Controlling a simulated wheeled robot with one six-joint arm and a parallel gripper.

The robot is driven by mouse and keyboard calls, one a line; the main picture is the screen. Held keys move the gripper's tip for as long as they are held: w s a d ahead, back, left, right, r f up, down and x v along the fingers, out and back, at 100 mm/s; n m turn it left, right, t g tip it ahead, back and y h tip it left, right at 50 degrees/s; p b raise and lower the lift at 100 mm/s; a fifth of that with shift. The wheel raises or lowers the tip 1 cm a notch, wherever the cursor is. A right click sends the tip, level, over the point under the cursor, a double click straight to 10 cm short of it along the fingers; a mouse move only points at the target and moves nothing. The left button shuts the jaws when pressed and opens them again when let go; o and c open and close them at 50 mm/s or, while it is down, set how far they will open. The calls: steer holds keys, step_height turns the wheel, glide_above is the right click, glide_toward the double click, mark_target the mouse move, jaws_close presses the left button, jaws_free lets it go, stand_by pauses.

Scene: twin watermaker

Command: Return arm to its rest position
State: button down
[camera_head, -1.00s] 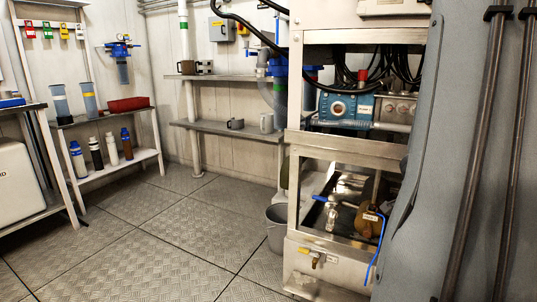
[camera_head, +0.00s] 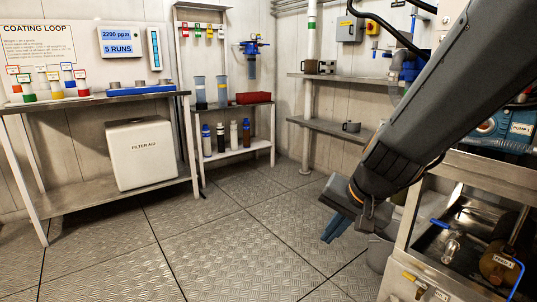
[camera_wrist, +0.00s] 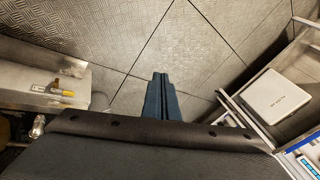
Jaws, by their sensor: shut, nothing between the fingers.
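My gripper (camera_head: 334,228) hangs at the end of my dark grey arm, in front of the steel machine cabinet at the right of the head view. Its blue fingers point down toward the floor. In the wrist view the fingers of my gripper (camera_wrist: 160,97) lie side by side, shut, with nothing between them and bare floor beyond. My arm reaches in from the upper right and hides part of the cabinet and the shelves behind it.
The steel cabinet (camera_head: 405,285) with its open basin stands close at the right. A grey bucket (camera_head: 378,255) is beside it. A bench (camera_head: 70,202) with a white filter aid box (camera_head: 142,155) stands at the left. The chequered floor (camera_head: 215,245) between is clear.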

steer(key=s+a+r+n+g, duration=0.1)
steer(key=s+a+n+g, duration=0.1)
steer(key=s+a+n, duration=0.7)
steer(key=s+a+r+n+g, duration=0.1)
steer(key=s+a+n+g, duration=0.2)
steer(key=s+a, duration=0.65)
steer(key=s+d+r+m+h+p, duration=0.2)
steer(key=d+r+m+p, duration=0.4)
steer(key=d+r+p, duration=1.6)
step_height(320, 180, up, 3)
steer(key=s+p, duration=0.1)
steer(key=p, duration=1.1)
steer(key=shift+d+p, duration=0.35)
steer(key=shift+d, duration=0.1)
